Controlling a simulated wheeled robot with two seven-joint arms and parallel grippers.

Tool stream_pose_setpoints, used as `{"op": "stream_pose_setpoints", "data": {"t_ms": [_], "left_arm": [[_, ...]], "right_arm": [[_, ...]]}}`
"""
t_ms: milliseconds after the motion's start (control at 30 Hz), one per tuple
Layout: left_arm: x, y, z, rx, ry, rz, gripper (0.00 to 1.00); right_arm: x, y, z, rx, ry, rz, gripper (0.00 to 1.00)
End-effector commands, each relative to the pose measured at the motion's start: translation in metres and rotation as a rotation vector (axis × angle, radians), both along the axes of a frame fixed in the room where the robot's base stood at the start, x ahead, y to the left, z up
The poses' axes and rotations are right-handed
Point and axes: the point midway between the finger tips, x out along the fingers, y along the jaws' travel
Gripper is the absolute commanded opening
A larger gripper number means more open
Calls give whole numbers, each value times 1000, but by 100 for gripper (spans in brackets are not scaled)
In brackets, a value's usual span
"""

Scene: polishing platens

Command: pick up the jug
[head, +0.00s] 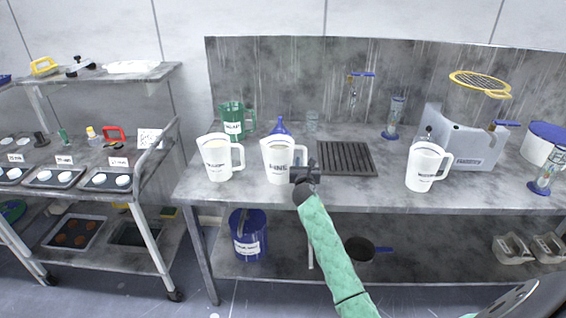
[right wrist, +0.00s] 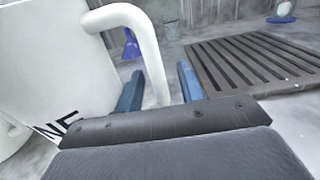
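Three white jugs stand on the grey bench: the left jug (head: 216,158), the middle jug (head: 278,163) marked "FINE", and the right jug (head: 424,168). A green jug (head: 234,122) stands behind the left one. My right gripper (head: 304,172) is at the handle side of the middle jug. In the right wrist view, my right gripper (right wrist: 160,88) has its two blue fingers apart, with the white jug handle (right wrist: 149,60) between them. A gap shows between the handle and the right finger; contact at the left finger is unclear. My left gripper is out of view.
A dark drain grate (head: 346,158) lies right of my right gripper. A blue funnel (head: 280,127) stands behind the middle jug. A grey machine (head: 468,145) is behind the right jug. A cart (head: 75,180) stands at left. Bare bench top lies between grate and right jug.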

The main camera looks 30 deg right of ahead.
Motion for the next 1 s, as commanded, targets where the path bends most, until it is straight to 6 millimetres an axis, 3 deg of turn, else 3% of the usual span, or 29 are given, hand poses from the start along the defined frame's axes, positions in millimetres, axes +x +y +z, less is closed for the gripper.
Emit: {"op": "stream_pose_setpoints", "data": {"t_ms": [33, 233, 1000], "left_arm": [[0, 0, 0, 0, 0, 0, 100], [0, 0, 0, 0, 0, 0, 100], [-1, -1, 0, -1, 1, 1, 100]], "right_arm": [[0, 0, 0, 0, 0, 0, 38], [0, 0, 0, 0, 0, 0, 0], [0, 0, 0, 0, 0, 0, 0]]}}
